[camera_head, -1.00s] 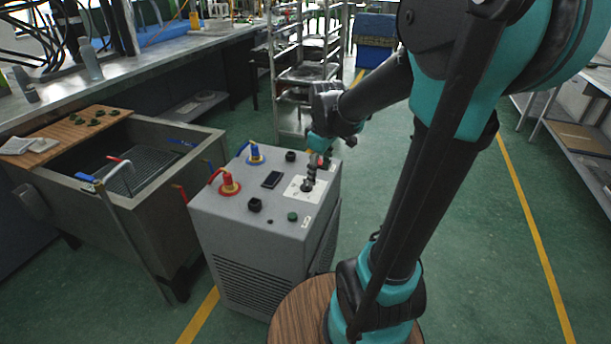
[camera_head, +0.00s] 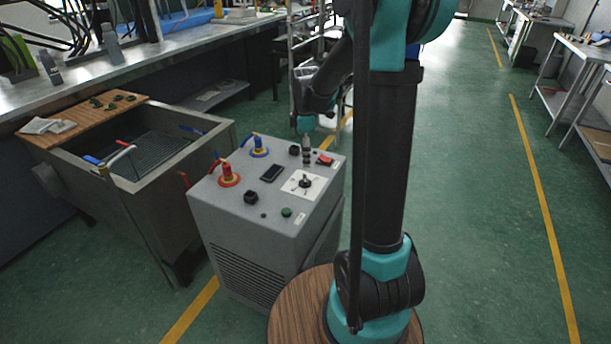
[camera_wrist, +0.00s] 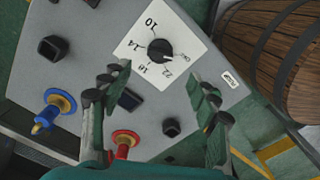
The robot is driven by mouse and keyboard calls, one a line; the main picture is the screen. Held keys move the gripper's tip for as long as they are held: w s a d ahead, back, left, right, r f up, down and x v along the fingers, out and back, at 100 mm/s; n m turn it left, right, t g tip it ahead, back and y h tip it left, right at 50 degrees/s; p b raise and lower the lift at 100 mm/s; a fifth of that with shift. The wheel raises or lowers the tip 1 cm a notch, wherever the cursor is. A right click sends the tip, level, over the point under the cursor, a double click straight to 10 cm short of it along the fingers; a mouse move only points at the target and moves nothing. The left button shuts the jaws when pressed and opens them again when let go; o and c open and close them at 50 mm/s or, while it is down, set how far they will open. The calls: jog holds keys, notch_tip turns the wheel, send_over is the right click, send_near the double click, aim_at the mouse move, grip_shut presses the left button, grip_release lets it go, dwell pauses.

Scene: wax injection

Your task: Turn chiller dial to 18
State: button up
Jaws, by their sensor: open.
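The grey chiller (camera_head: 250,245) stands left of my arm's base. Its black dial (camera_head: 304,182) sits on a white scale plate near the right side of the top. In the wrist view the dial (camera_wrist: 160,51) lies just beyond and between my fingertips. The scale marks 10, 14, 18 and 22 curve round its left and lower side. I cannot tell for sure which mark the dial points at. My gripper (camera_wrist: 158,80) is open and empty, apart from the dial. In the head view my gripper (camera_head: 307,150) is above the chiller's back edge.
Red (camera_head: 228,176) and blue (camera_head: 258,148) hose fittings, black knobs, a dark display (camera_head: 271,173) and a green button (camera_head: 286,212) share the chiller top. A metal tank (camera_head: 215,150) stands to the left. A wooden barrel (camera_wrist: 275,50) shows in the wrist view.

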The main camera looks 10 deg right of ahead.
aim_at(306, 178)
notch_tip(306, 178, down, 9)
jog(key=shift+r, duration=0.1)
dwell(0.3)
jog(key=c, duration=1.2)
